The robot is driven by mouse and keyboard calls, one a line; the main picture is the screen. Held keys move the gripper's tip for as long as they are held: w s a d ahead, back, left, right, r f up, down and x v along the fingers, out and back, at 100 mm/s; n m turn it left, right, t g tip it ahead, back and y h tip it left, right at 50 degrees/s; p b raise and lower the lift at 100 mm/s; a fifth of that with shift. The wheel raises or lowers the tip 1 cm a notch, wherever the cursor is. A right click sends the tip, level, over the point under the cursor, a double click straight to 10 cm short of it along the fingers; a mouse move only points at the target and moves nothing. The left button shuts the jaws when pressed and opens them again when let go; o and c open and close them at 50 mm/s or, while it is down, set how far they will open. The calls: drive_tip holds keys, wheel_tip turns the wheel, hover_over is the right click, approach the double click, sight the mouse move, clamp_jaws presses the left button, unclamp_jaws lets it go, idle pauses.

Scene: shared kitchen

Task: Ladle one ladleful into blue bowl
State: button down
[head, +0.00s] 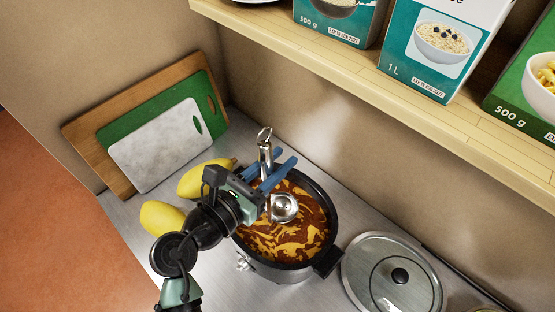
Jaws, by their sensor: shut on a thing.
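My gripper (277,171) has blue fingers and is shut on the upper handle of a metal ladle (284,207). The ladle stands upright over a dark pot (329,205), with the ring of its handle above the fingers. Its round bowl shows inside the pot's rim, at or just above the orange and brown food (285,240). I cannot tell whether the ladle bowl holds food. The blue bowl is not in view.
A glass lid (400,275) lies on the counter right of the pot. Two yellow lemons (163,217) lie left of it. Cutting boards (160,145) lean on the wall. A shelf (420,112) with food boxes (445,45) overhangs the back right.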

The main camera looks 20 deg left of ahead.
sight(270, 140)
wheel_tip(270, 140, down, 7)
drive_tip(key=b, duration=0.7)
drive_tip(key=shift+b, duration=0.35)
idle(1.5)
drive_tip(key=shift+r+p, duration=7.3)
drive_tip(key=shift+p, duration=0.05)
